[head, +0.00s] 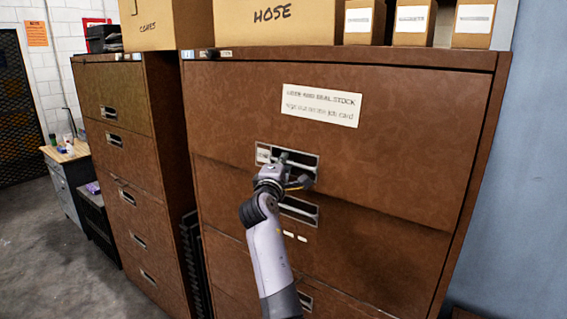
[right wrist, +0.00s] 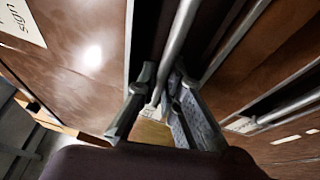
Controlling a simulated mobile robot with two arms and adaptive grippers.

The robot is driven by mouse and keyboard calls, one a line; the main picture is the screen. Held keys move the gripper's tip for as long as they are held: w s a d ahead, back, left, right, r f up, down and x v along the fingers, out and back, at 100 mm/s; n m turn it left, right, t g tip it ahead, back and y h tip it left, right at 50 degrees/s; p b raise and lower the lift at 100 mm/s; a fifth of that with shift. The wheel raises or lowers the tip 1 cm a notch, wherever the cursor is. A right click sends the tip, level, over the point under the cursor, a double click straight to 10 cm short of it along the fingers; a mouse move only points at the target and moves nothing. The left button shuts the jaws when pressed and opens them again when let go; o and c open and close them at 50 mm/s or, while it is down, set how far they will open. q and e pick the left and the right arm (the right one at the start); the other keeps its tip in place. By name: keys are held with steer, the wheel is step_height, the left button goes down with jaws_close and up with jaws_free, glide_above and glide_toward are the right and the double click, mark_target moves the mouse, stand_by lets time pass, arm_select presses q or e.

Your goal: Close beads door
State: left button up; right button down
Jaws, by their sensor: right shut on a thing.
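The door is the wide brown upper front (head: 400,130) of the large cabinet in the head view. It bears a white label (head: 321,105) whose first word I cannot read clearly. Its lower edge casts a dark shadow on the front below, so it seems to stand slightly out there; how far I cannot tell. My right gripper (head: 284,178) is at the recessed handle (head: 308,160) of this door. In the right wrist view, its fingers (right wrist: 160,88) are shut around the metal handle bar (right wrist: 182,32). My left gripper is not in view.
A lower brown front with its own handle (head: 299,209) lies just beneath. Cardboard boxes (head: 275,22) stand on the cabinet top. A second brown cabinet (head: 120,160) stands at left, and a small desk (head: 66,155) beyond it. Grey floor (head: 50,255) is clear at the left.

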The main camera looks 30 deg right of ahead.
steer(key=b, duration=0.1)
steer(key=d+b, duration=0.1)
steer(key=b, duration=0.1)
steer(key=shift+w+d+f+t+h, duration=0.25)
steer(key=shift+w+d+t+h, duration=0.05)
steer(key=shift+d+r, duration=0.15)
steer(key=shift+d, duration=0.05)
steer(key=shift+a+r, duration=0.1)
steer(key=shift+r, duration=0.2)
